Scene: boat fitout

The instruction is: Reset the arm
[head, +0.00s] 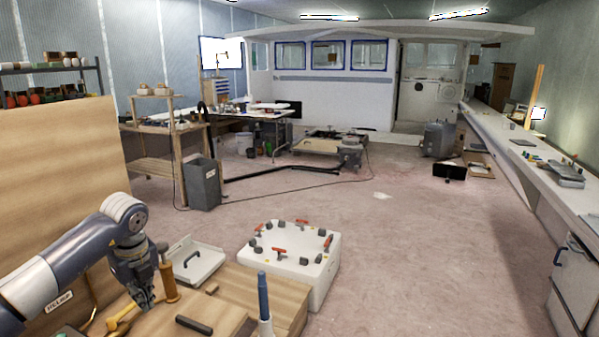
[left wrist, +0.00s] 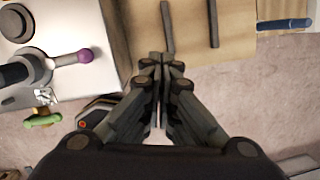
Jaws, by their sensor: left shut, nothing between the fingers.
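My left arm comes in from the left in the head view and hangs down over the near wooden bench. Its gripper (head: 146,305) points downward, close to an orange-brown wooden handle (head: 168,283) and a yellow tool (head: 122,318). In the left wrist view the gripper's fingers (left wrist: 160,62) are together with nothing between them. Whether the fingertips touch the bench top is hard to tell. My right gripper is in neither view.
A dark bar (head: 194,325) and an upright blue-handled piece (head: 264,300) are on the bench (head: 245,290). A white lid with a black handle (head: 196,262) lies behind. A white box with red handles (head: 322,275) stands to the right. Open floor (head: 420,250) lies beyond.

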